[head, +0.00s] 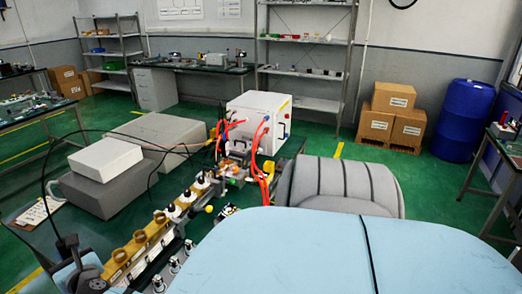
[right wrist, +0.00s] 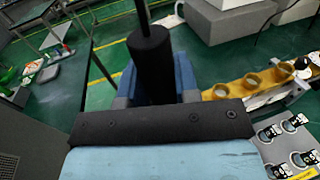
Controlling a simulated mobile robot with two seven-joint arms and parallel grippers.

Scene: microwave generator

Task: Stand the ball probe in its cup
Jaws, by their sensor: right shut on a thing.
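The ball probe (right wrist: 150,55) has a thick black handle with a thin rod rising from its top. My right gripper (right wrist: 154,92) is shut on the handle, which stands nearly upright. In the head view my right gripper (head: 73,266) is at the lower left, with the probe's dark handle (head: 67,243) in it. I cannot make out the ball. A tan rack (head: 130,257) with several ring-shaped cups (head: 140,236) is just right of the gripper; the cups (right wrist: 250,79) also show right of the probe in the wrist view. The probe is apart from them. My left gripper is not in view.
Beyond stand a white generator box (head: 258,118) with red cables and low grey boxes (head: 105,158). A grey plate with black-and-white parts (right wrist: 290,140) lies right of my gripper. Dark cables hang near the probe.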

